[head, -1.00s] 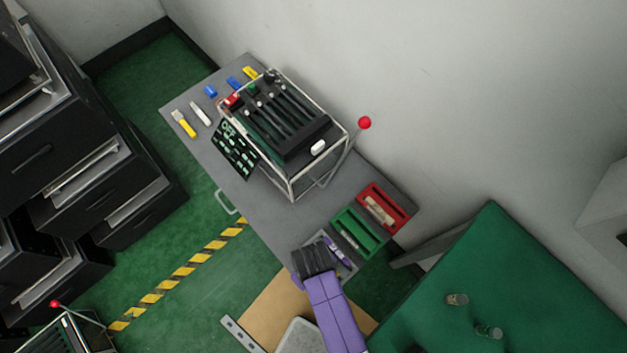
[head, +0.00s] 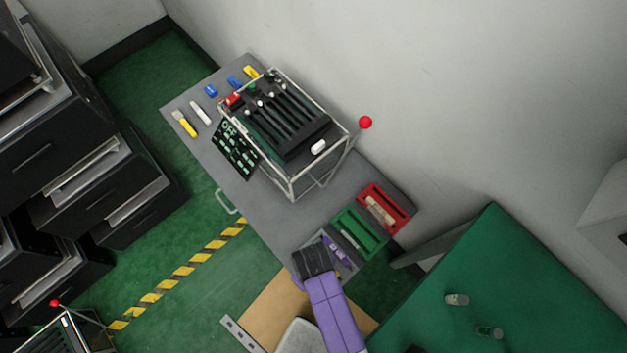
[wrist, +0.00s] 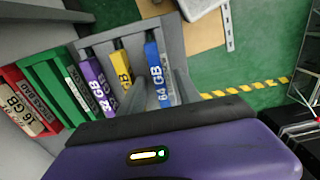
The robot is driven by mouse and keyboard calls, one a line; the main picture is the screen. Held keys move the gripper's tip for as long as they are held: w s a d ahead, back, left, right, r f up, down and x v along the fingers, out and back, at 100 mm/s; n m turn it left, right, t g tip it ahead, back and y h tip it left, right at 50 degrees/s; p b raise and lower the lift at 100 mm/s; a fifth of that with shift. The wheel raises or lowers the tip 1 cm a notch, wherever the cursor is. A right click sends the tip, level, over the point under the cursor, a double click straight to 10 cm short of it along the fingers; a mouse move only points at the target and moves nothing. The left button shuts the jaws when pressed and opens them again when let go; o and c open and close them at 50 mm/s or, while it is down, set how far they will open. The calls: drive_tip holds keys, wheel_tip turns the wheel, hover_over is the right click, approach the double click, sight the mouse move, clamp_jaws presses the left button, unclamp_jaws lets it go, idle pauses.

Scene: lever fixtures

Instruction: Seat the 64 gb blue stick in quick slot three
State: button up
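The blue stick marked 64 GB (wrist: 157,75) stands in the grey tray (wrist: 177,33) in the wrist view, at the end of a row beside a yellow stick (wrist: 122,65) and a purple one marked 32 GB (wrist: 95,85). My gripper (wrist: 159,80) is open, with its grey fingers on either side of the blue stick's near part; I cannot tell whether they touch it. In the head view my gripper (head: 315,262) covers that stick. The slotted rack (head: 290,120) stands on the grey bench, with a red-knobbed lever (head: 365,123) at its right. Slot numbers are not readable.
Green (head: 371,232) and red (head: 405,204) trays sit beside the grey one. Loose yellow (head: 185,125), white (head: 200,112) and blue (head: 211,91) sticks lie left of the rack. A green-marked board (head: 236,149) fronts it. The bench is bare between rack and trays.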

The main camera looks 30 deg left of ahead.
drive_tip(key=shift+c, duration=0.2)
clamp_jaws()
drive_tip(key=shift+r, duration=0.15)
